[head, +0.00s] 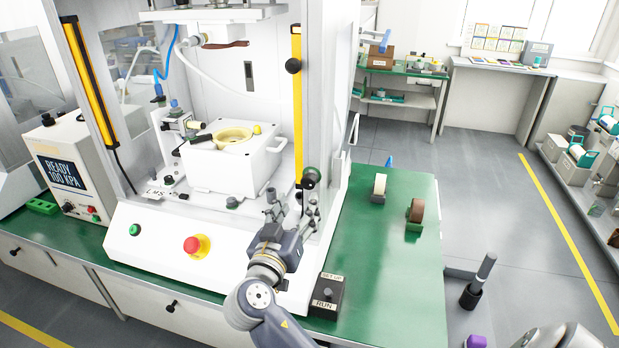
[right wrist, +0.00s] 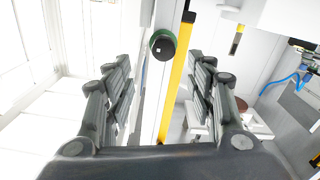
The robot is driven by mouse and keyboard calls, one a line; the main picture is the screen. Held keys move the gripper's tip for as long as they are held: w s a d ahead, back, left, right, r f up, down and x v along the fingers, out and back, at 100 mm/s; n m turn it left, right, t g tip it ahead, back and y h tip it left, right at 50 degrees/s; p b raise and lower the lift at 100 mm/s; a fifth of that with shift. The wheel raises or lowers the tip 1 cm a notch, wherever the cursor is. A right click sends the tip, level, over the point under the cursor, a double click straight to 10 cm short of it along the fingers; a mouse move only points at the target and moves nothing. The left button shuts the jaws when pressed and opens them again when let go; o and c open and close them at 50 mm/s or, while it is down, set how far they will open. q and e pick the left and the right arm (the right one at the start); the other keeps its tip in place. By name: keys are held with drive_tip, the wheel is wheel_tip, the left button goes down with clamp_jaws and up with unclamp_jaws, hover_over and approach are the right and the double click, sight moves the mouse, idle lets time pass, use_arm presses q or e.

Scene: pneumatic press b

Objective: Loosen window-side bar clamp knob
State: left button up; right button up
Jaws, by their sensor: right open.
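The right-hand yellow bar (head: 297,110) stands upright at the press's front right edge. A dark knob (head: 310,177) sits near its lower end; in the right wrist view the knob (right wrist: 163,45) is black with a green rim. A second black knob (head: 293,65) is higher on the bar. My right gripper (head: 293,203) is open just in front of and below the lower knob. In the right wrist view its fingers (right wrist: 163,70) are spread to both sides of the knob, with no contact visible. My left gripper is not in view.
The press's white front panel carries a red button (head: 197,245) and a green button (head: 134,229). A switch box (head: 327,296) stands beside my right arm. A second yellow bar (head: 88,80) is at left.

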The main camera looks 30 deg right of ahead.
sight(307, 184)
drive_tip(key=p+x, duration=0.3)
drive_tip(key=x, duration=0.6)
drive_tip(key=shift+w+a+p, duration=0.2)
drive_tip(key=shift+p, duration=0.15)
drive_tip(key=shift+w+d+f, duration=0.15)
drive_tip(key=shift+w+d, duration=0.35)
drive_tip(key=c, duration=1.1)
